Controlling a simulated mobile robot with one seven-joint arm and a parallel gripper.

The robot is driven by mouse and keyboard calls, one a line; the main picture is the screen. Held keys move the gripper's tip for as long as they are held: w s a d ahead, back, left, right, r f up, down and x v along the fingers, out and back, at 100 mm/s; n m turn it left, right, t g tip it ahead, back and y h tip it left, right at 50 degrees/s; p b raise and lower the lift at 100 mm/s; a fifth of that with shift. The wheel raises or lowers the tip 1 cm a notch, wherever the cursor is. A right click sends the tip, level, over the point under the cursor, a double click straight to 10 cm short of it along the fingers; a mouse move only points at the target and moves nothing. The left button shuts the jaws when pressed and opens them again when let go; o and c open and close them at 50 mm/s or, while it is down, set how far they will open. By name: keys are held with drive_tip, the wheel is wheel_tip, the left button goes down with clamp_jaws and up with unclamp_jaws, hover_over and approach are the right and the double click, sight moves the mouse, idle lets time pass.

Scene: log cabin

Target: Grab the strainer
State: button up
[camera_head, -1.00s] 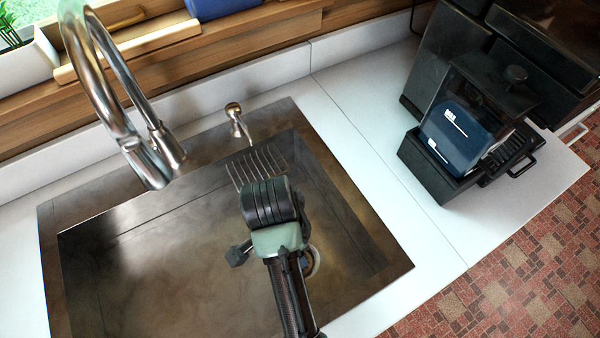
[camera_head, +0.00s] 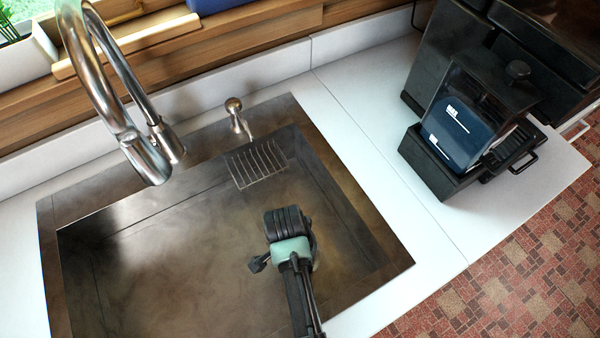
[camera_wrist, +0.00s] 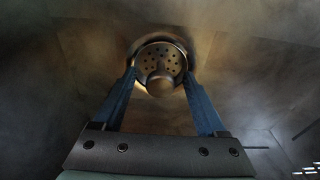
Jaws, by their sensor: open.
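The strainer (camera_wrist: 160,60) is a round metal disc with small holes and a central knob, in the drain at the bottom of the sink (camera_head: 150,270). In the wrist view it lies straight ahead of my gripper (camera_wrist: 161,76). The two blue fingers are apart, one at each side of the strainer's lower half. I cannot tell how far the fingertips are above it, or whether they touch. In the head view my gripper (camera_head: 289,235) is over the right part of the sink, and my arm and gripper hide the strainer and the fingertips.
A slotted metal rack (camera_head: 257,164) is at the sink's back wall. A faucet (camera_head: 150,155) arches over the left side, and a small metal fixture (camera_head: 236,112) stands behind the sink. A black coffee machine (camera_head: 465,120) is on the white counter (camera_head: 375,120) at the right.

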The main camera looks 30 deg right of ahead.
drive_tip(key=shift+c, duration=0.2)
clamp_jaws()
idle(0.3)
